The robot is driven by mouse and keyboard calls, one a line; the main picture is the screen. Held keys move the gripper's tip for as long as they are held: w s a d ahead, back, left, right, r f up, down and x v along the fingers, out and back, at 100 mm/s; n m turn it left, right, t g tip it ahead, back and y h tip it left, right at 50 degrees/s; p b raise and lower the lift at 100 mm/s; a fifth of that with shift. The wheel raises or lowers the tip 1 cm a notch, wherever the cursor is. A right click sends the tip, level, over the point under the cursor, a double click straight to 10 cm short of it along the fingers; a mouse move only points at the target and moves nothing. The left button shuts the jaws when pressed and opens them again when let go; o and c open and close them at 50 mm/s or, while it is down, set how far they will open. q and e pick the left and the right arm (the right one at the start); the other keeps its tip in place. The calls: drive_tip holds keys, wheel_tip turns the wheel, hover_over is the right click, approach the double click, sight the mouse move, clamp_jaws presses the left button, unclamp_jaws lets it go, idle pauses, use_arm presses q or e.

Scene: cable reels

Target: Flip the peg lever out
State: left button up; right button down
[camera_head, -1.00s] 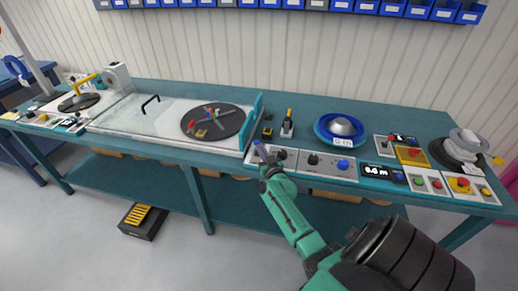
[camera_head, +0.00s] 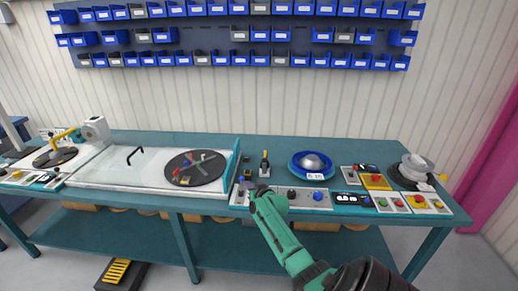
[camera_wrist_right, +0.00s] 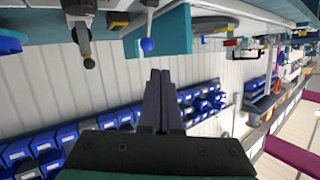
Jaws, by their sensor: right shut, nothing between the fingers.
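My right gripper (camera_head: 252,188) is at the left end of the grey control panel on the bench's front edge. In the right wrist view its dark fingers (camera_wrist_right: 157,98) are together with nothing between them. A short lever with a blue ball end (camera_wrist_right: 147,44) shows just beyond and left of the fingertips there, apart from them; I cannot tell for certain that it is the peg lever. A dark disc (camera_head: 205,181) with coloured arms lies on the left, beside an upright teal plate (camera_head: 232,160). My left gripper is out of view.
A blue reel (camera_head: 296,170) sits behind the control panel (camera_head: 304,206). A small black-and-yellow device (camera_head: 264,164) stands left of it. A reel stack (camera_head: 402,172) is at the right end. Blue bins (camera_head: 262,60) line the wall.

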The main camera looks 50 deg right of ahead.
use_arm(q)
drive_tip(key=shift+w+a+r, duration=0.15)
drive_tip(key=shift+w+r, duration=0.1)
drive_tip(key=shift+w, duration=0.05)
use_arm(e)
drive_tip(key=s+a+r, duration=0.1)
drive_tip(key=s+r, duration=0.3)
drive_tip(key=s, duration=0.2)
drive_tip(key=shift+s+a, duration=0.15)
drive_tip(key=shift+s, duration=0.1)
